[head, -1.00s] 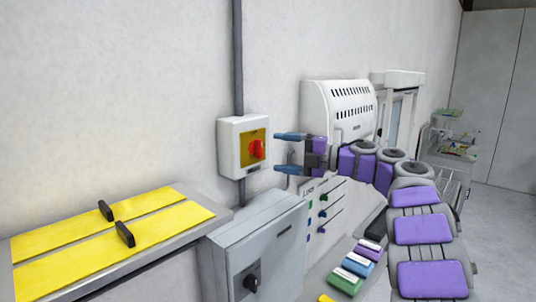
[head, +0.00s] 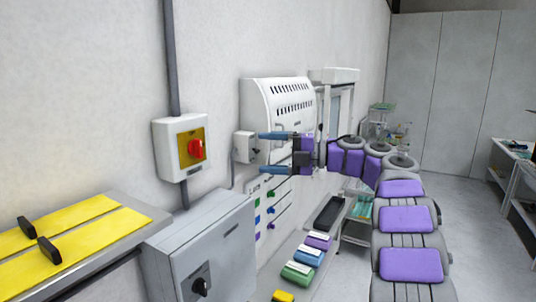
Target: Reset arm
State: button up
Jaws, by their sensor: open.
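My gripper (head: 268,153) shows in the head view, near the middle of the picture. Its two blue fingers point left and stand apart, with nothing between them. My purple and grey arm (head: 408,220) runs from the gripper to the lower right. The gripper is in front of the white vented machine (head: 278,102) and hides part of it. The fingers are to the right of the red switch (head: 196,148) on its white and yellow wall box, apart from it.
A grey cabinet (head: 205,238) with a black knob stands below the switch. Yellow panels (head: 70,225) with black handles lie at lower left. Several coloured blocks (head: 310,255) and a black tray (head: 330,213) are on the panel ledge. Shelving (head: 515,165) stands at right; the floor (head: 465,220) before it looks clear.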

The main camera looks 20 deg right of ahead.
jog(key=w+d+r+m+t+h+b, duration=0.2)
jog(key=w+r+m+t+h+b, duration=0.1)
jog(key=m+t+h, duration=0.4)
jog(key=w+d+r+m+t+h+b, duration=0.25)
jog(key=m+t+h, duration=0.3)
jog(key=m, duration=0.35)
jog(key=s+a+f+m+g+h+b, duration=0.15)
jog(key=s+f+m+g+h, duration=0.3)
jog(key=f, duration=0.65)
jog(key=s+f+m+g+h+b, duration=0.1)
jog(key=s+f+m+g+b, duration=0.3)
jog(key=s+f, duration=0.6)
jog(key=s+a+f+m+g+h+b, duration=0.1)
jog(key=s+f+m+g+h, duration=0.4)
jog(key=f, duration=0.8)
jog(key=s+a+f+g+y+b, duration=0.1)
jog(key=s+a+f, duration=0.4)
jog(key=s, duration=0.5)
jog(key=s+a+f+g+y+b, duration=0.1)
jog(key=s+a+f+g+y, duration=0.3)
jog(key=s+f, duration=0.4)
jog(key=s+a+f+g+y+b, duration=0.1)
jog(key=s+a+f+g, duration=0.4)
jog(key=s, duration=0.7)
jog(key=a+f+y, duration=0.1)
jog(key=a+f, duration=0.1)
jog(key=a, duration=0.1)
jog(key=shift+s+f+y, duration=0.15)
jog(key=shift+f+y, duration=0.15)
jog(key=shift+f, duration=0.05)
